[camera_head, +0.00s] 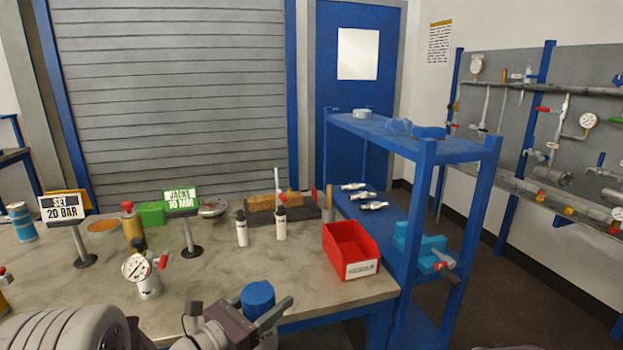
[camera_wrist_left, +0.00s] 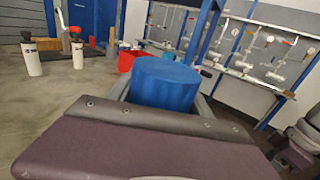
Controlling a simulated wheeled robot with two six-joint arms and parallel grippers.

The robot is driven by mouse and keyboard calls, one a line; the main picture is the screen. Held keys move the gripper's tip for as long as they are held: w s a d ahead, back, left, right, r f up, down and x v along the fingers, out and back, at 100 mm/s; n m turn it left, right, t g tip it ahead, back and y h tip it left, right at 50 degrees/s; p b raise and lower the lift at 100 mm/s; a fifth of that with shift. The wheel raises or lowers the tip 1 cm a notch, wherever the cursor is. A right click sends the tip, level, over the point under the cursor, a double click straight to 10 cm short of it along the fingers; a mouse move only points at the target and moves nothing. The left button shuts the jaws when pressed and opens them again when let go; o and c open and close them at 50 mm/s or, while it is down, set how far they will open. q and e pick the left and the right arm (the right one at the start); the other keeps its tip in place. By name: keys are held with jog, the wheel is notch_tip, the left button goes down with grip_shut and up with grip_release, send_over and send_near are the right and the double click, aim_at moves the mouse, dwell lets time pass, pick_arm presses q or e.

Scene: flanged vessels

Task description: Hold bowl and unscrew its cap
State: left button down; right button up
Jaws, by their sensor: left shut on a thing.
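A plain blue cylinder (camera_head: 257,298) with a flat top is held by my left gripper (camera_head: 262,312) in front of the table's near edge. In the left wrist view the blue cylinder (camera_wrist_left: 166,82) stands between the two grey fingers of my left gripper (camera_wrist_left: 163,100), which is shut on it. Its lower part is hidden by the gripper body. I cannot tell whether it is the bowl or its cap, and no seam shows.
The workbench (camera_head: 215,280) bears a gauge unit (camera_head: 140,272), two white bottles (camera_head: 280,224), a red bin (camera_head: 350,250) and a sign reading "SET 20 BAR" (camera_head: 61,210). A blue shelf rack (camera_head: 412,150) stands at the right. The front middle of the bench is clear.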

pick_arm(q)
jog(key=s+a+f+n+t+y, duration=0.1)
jog(key=a+f, duration=0.5)
jog(key=f, duration=0.2)
jog(key=s+a+f+y, duration=0.1)
jog(key=a+f, duration=0.5)
jog(key=f, duration=0.3)
jog(key=s+f+m+g+h, duration=0.2)
jog(key=s+f+h, duration=0.1)
jog(key=s+f, duration=0.25)
jog(key=s+d+r+n+t+y+p, duration=0.1)
jog(key=r+y+p, duration=0.1)
jog(key=r+p, duration=0.6)
jog(key=s+d+r+n+t+y+p, duration=0.1)
jog(key=s+r+n+t+y+p, duration=0.1)
jog(key=r+p, duration=0.6)
jog(key=shift+p, duration=0.9)
jog(key=shift+d, duration=0.1)
